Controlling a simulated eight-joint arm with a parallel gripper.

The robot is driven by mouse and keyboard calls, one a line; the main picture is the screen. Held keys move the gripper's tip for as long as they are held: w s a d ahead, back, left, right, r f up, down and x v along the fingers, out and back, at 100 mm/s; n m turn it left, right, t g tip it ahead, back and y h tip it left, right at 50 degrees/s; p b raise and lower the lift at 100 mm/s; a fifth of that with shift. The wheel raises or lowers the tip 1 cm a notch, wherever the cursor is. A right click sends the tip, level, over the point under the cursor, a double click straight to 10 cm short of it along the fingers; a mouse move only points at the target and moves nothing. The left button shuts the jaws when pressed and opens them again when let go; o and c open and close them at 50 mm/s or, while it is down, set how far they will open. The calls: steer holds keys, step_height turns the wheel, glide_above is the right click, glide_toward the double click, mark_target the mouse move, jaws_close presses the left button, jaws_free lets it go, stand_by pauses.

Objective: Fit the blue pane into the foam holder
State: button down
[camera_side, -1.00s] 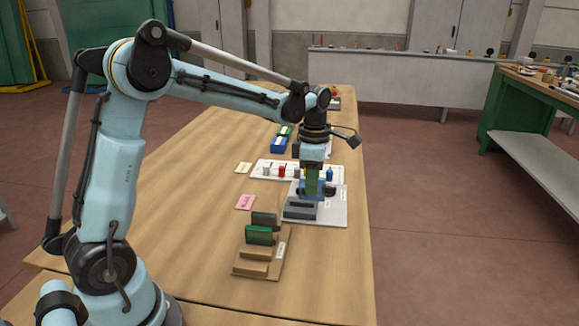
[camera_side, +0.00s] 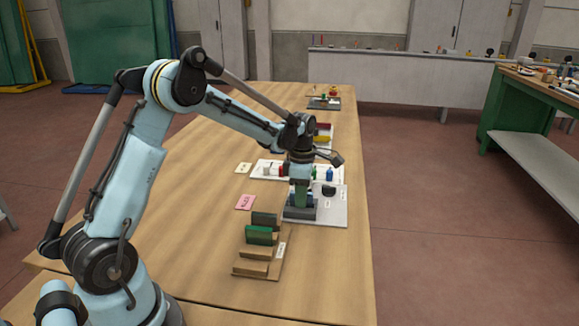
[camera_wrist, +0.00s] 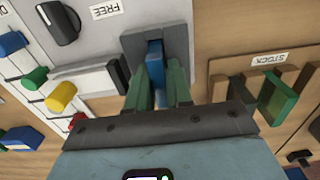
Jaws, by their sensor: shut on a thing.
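The blue pane (camera_wrist: 154,62) stands between the green fingers of my gripper (camera_wrist: 158,78) in the wrist view. My gripper (camera_side: 302,190) is shut on it, low over the machine plate in the side view. The dark grey block, which looks like the foam holder (camera_wrist: 174,38), is around the pane's far end in the wrist view. The holder (camera_side: 297,213) also shows under my gripper in the side view. The pane's lower edge is hidden, so I cannot tell how deep it sits.
A wooden rack (camera_side: 252,268) marked STOCK, with a green pane (camera_side: 259,235) and a dark pane (camera_side: 265,219), stands in front. A black knob (camera_wrist: 58,22) and FREE label are beside the holder. A white tray (camera_side: 260,178) with coloured pieces lies behind. The table's left side is clear.

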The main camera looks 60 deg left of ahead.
steer(key=shift+f, duration=0.25)
steer(key=shift+f, duration=0.35)
steer(key=c, duration=1.1)
jaws_free()
steer(key=shift+w, duration=0.1)
steer(key=shift+o, duration=0.4)
step_height(320, 180, up, 13)
steer(key=shift+f, duration=0.15)
steer(key=s+d+r+m+t, duration=0.35)
steer(key=s+d+m, duration=0.35)
steer(key=m, duration=0.5)
steer(key=s+d+f+m+t, duration=0.3)
steer(key=s+d+m, duration=0.3)
steer(key=m, duration=0.9)
steer(key=shift+s+d+f+t, duration=0.3)
steer(key=shift+s+f, duration=0.2)
steer(key=shift+s, duration=0.9)
